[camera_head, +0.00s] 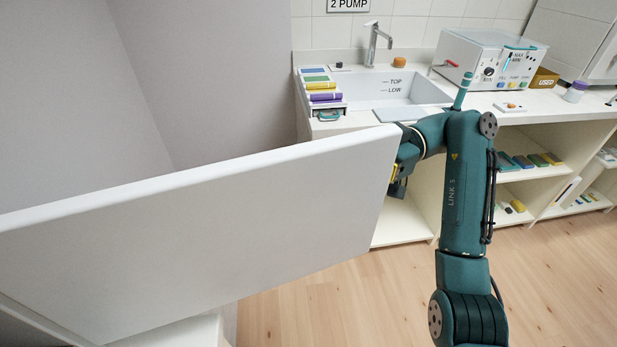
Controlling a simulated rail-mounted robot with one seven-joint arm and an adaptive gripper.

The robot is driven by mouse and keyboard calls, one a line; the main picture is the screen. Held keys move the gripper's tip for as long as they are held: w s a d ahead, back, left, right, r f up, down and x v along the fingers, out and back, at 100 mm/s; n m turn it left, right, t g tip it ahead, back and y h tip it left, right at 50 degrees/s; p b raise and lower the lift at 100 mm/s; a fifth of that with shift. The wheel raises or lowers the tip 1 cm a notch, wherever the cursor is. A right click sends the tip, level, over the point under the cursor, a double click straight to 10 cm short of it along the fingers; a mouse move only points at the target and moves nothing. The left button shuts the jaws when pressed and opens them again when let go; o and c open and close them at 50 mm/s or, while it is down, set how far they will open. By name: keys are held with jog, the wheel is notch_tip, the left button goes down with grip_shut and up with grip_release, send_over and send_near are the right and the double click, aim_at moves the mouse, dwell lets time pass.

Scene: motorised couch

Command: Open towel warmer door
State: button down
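A large white door-like panel (215,235) fills the left and middle foreground and stands at an angle. I cannot tell for sure whether it is the towel warmer door. My gripper (397,176) is at the panel's right edge, mostly hidden behind it. A dark part with a yellow patch shows there. Its fingertips are hidden, so I cannot tell whether it is open, shut or touching the panel. My teal arm rises from the lower right and bends left to that edge. No towel warmer body can be surely made out.
Behind is a counter with a sink (388,90), a tap (373,45) and coloured packs (322,88). Open shelves (530,172) hold small items. Wooden floor (335,305) is clear between panel and arm.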

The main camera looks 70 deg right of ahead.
jog(key=shift+d, duration=0.2)
jog(key=shift+f, duration=0.1)
jog(key=c, duration=1.1)
grip_release()
jog(key=shift+s+d, duration=0.1)
jog(key=shift+s, duration=0.05)
jog(key=r, duration=0.3)
jog(key=a+r, duration=0.1)
jog(key=r, duration=0.6)
jog(key=shift+a+r, duration=0.35)
jog(key=shift+r, duration=0.05)
jog(key=d+f+b, duration=0.1)
jog(key=f+b, duration=0.1)
jog(key=d+f+m+h+b, duration=0.1)
jog(key=f+b, duration=0.1)
jog(key=d+f+h+b, duration=0.1)
jog(key=d+f+b, duration=0.1)
jog(key=shift+w+f+m+g, duration=0.2)
jog(key=shift+f+m+g, duration=0.1)
jog(key=shift+f+m, duration=0.1)
